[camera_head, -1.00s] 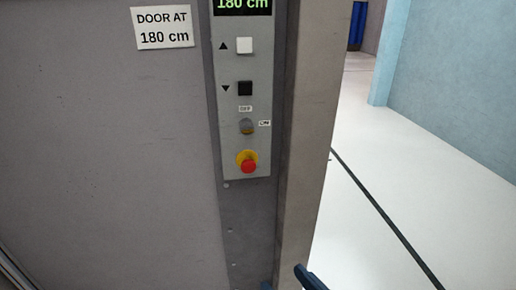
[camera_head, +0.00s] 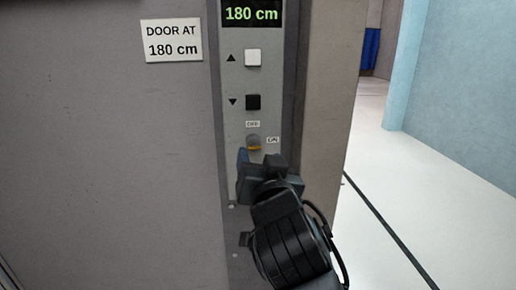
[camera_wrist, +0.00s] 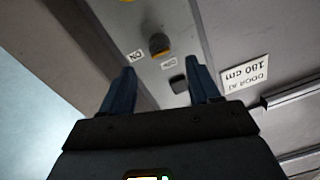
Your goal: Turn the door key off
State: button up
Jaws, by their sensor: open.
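The door key switch (camera_head: 253,140) is a small grey round part low on the panel, with an OFF label (camera_head: 252,124) above it and an ON label (camera_head: 272,140) to its right. I cannot tell which way it is turned. My gripper (camera_head: 259,163) is just below it in the head view, open and empty. In the wrist view, the key switch (camera_wrist: 159,46) shows beyond and between the two blue fingers (camera_wrist: 162,68), apart from them. The picture there is upside down.
The grey panel (camera_head: 236,90) carries a display (camera_head: 252,14) reading 180 cm, a white up button (camera_head: 253,57) and a black down button (camera_head: 253,102). My gripper hides the red stop button below the key. A sign (camera_head: 171,40) is at left. Open floor (camera_head: 430,190) lies right.

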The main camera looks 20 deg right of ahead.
aim_at(256, 148)
jog(key=x, duration=0.6)
jog(key=shift+w+d+p, duration=0.15)
jog(key=shift+w+p, duration=0.05)
jog(key=shift+p, duration=0.15)
jog(key=shift+c, duration=0.2)
jog(key=c, duration=1)
